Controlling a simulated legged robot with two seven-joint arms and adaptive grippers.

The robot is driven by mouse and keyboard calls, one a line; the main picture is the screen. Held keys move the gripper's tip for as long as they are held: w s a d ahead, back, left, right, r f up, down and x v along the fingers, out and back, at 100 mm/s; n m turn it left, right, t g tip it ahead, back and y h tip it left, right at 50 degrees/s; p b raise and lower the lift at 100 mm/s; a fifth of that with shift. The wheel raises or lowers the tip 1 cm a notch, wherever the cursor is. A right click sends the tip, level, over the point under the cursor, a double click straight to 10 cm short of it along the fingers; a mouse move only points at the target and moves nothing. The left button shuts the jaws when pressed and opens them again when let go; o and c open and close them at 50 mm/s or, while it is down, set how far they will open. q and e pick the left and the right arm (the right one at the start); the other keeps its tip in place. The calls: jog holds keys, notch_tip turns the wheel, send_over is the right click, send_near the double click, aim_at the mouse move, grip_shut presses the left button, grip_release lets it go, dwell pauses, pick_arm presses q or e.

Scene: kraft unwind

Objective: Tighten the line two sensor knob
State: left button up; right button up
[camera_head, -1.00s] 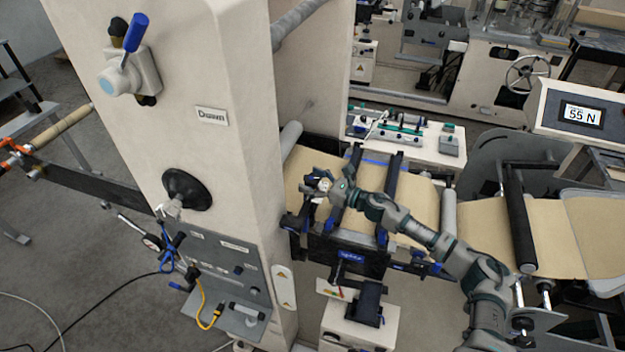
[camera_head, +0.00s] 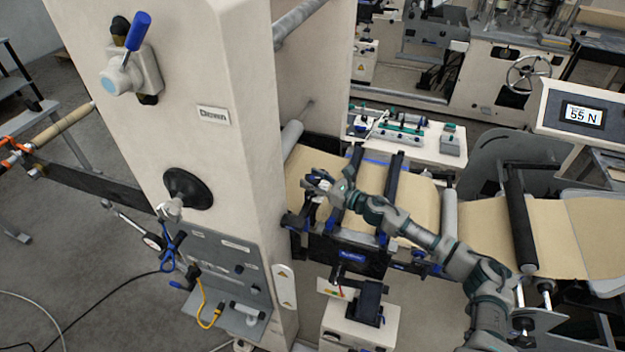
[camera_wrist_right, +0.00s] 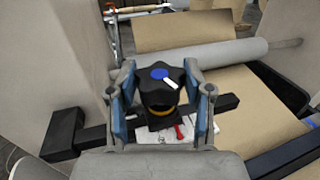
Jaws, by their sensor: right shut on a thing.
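The sensor knob is a black lobed knob (camera_wrist_right: 160,85) with a blue cap, a white mark and a yellow ring below it. In the right wrist view it sits between the two fingers of my right gripper (camera_wrist_right: 161,92), which is shut on it. In the head view my right gripper (camera_head: 326,185) is over the left end of the sensor frame at the kraft web (camera_head: 415,205). The knob is mostly hidden by the gripper there. My left gripper is not in view.
A tall cream machine column (camera_head: 215,110) stands just left of the gripper. Black bars cross the web beside it. A small stand (camera_head: 362,318) stands below the frame.

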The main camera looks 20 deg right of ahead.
jog(key=m+t+h, duration=0.1)
jog(key=m+h, duration=0.1)
jog(key=m+t+h, duration=0.2)
jog(key=h, duration=0.1)
jog(key=shift+a, duration=0.15)
jog(key=m+h, duration=0.1)
jog(key=h, duration=0.2)
jog(key=m+t+h, duration=0.1)
jog(key=m+h, duration=0.1)
jog(key=h, duration=0.1)
jog(key=shift+m, duration=0.3)
jog(key=m+h, duration=0.2)
jog(key=h, duration=0.1)
jog(key=m+h, duration=0.2)
jog(key=h, duration=0.1)
jog(key=shift+a+g, duration=0.1)
jog(key=shift+g, duration=0.3)
jog(key=shift+r+m+g+h, duration=0.2)
jog(key=shift+m+g+h, duration=0.5)
jog(key=shift+m+h, duration=0.8)
jog(key=shift+r+h, duration=0.1)
jog(key=shift+h, duration=0.5)
jog(key=o, duration=1.2)
jog(key=shift+c, duration=0.2)
